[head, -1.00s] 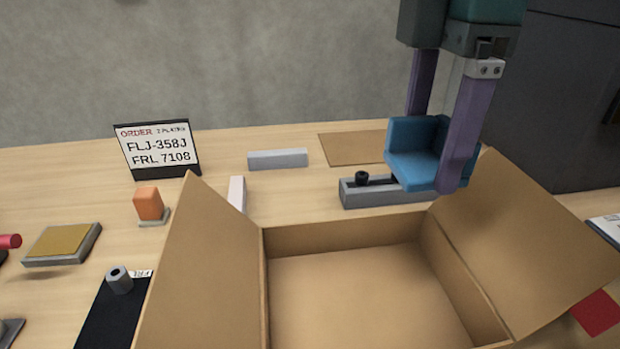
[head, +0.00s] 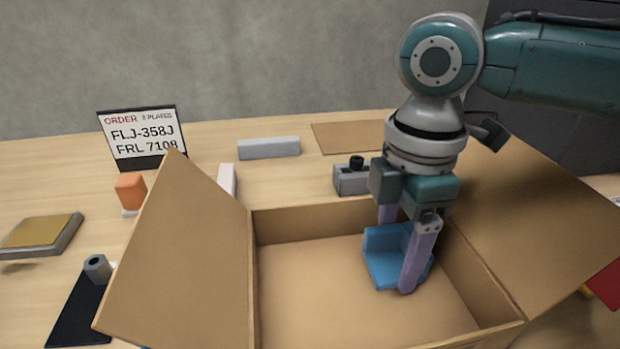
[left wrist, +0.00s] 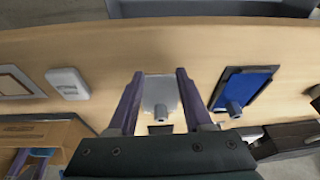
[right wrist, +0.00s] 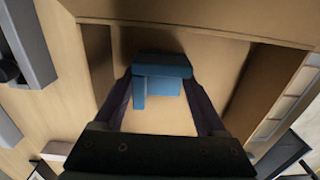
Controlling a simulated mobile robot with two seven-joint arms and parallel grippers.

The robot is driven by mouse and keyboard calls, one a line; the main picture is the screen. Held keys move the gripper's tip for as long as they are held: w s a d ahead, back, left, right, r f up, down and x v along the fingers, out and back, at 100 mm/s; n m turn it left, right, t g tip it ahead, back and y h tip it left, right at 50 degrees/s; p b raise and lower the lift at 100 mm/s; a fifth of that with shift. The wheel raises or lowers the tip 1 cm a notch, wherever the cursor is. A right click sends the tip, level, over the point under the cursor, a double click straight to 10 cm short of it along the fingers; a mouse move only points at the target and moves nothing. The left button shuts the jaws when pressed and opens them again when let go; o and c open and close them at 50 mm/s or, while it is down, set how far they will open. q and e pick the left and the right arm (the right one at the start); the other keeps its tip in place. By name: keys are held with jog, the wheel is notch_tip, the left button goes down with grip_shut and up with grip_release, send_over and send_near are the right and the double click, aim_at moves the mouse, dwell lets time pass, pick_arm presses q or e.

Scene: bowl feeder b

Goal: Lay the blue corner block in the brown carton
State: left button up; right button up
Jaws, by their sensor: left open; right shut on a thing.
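The blue corner block (head: 380,262) is inside the open brown carton (head: 300,226), toward its right back part. My right gripper (head: 397,256) reaches down into the carton and is shut on the block. The right wrist view shows the block (right wrist: 160,70) between both fingers, with the carton wall (right wrist: 220,32) around it. I cannot tell whether the block touches the carton floor. The near finger hides part of the block. In the left wrist view my left gripper (left wrist: 160,73) is open and empty over the table; the carton (left wrist: 45,130) shows at lower left.
The carton's left flap (head: 180,260) and right flap (head: 540,200) stand out at its sides. A grey fixture with a black knob (head: 350,180) and a grey bar (head: 268,147) lie behind it. An order sign (head: 142,135) and orange block (head: 131,190) stand left.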

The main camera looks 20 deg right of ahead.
aim_at(393, 260)
jog(key=shift+f, duration=0.1)
pick_arm(q)
jog(key=shift+a, duration=0.1)
pick_arm(e)
jog(key=o, duration=1.3)
jog(key=shift+c, duration=0.2)
pick_arm(q)
notch_tip(393, 260, up, 3)
jog(key=p, duration=0.2)
jog(key=shift+f+p, duration=0.1)
jog(key=shift+p, duration=0.3)
pick_arm(e)
notch_tip(393, 260, up, 12)
jog(key=shift+r, duration=0.2)
